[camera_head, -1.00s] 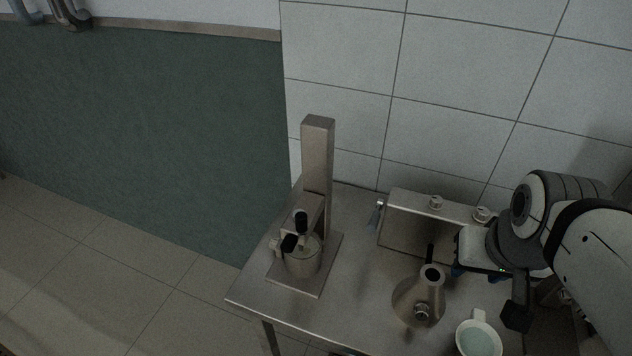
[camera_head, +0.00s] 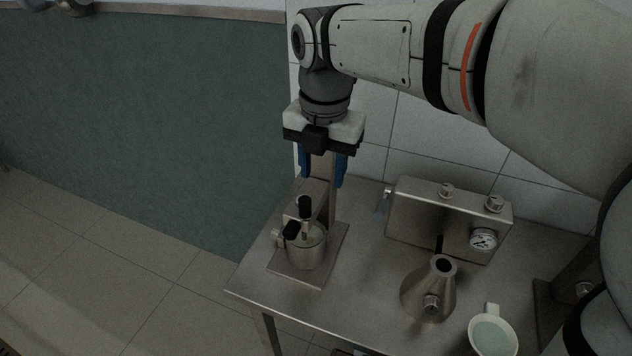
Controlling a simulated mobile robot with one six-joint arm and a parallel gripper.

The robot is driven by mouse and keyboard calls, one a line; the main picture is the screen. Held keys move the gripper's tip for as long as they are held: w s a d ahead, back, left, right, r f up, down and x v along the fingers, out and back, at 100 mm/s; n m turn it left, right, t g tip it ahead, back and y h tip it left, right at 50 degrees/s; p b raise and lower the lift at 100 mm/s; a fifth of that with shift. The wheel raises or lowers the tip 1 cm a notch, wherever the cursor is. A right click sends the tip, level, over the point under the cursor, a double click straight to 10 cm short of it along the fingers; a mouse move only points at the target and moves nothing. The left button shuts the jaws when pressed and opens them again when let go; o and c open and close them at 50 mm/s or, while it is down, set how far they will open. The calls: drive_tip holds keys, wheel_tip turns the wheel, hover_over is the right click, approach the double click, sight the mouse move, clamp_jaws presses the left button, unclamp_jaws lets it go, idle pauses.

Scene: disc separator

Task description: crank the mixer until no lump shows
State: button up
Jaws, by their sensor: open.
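The mixer stands at the left end of the steel table, with a metal pot (camera_head: 305,254) on a flat base plate (camera_head: 325,273) and a tall column behind it. A crank with a black knob (camera_head: 305,205) sits above the pot, and a second black handle (camera_head: 291,230) sticks out at the pot's left. The pot's contents are too small and dark to tell for lumps. My gripper (camera_head: 324,172) is open and empty, its blue fingers pointing down. In the picture it is above the crank knob and overlaps the column; it appears apart from the knob.
A metal box with knobs and a gauge (camera_head: 483,240) stands at the back right of the steel table (camera_head: 357,308). A conical metal vessel (camera_head: 428,290) and a white cup (camera_head: 493,334) with pale liquid stand in front of it. Bare table lies between mixer and vessel.

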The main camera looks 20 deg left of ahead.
sight(305, 198)
drive_tip(key=a+n, duration=0.2)
drive_tip(key=shift+s+a+f+n, duration=0.15)
drive_tip(key=shift+s+a+n, duration=0.15)
drive_tip(key=shift+a, duration=0.05)
drive_tip(key=shift+a+f, duration=0.15)
drive_tip(key=shift+f, duration=0.05)
wheel_tip(305, 198, down, 7)
drive_tip(key=shift+f, duration=0.2)
drive_tip(key=shift+c, duration=0.4)
clamp_jaws()
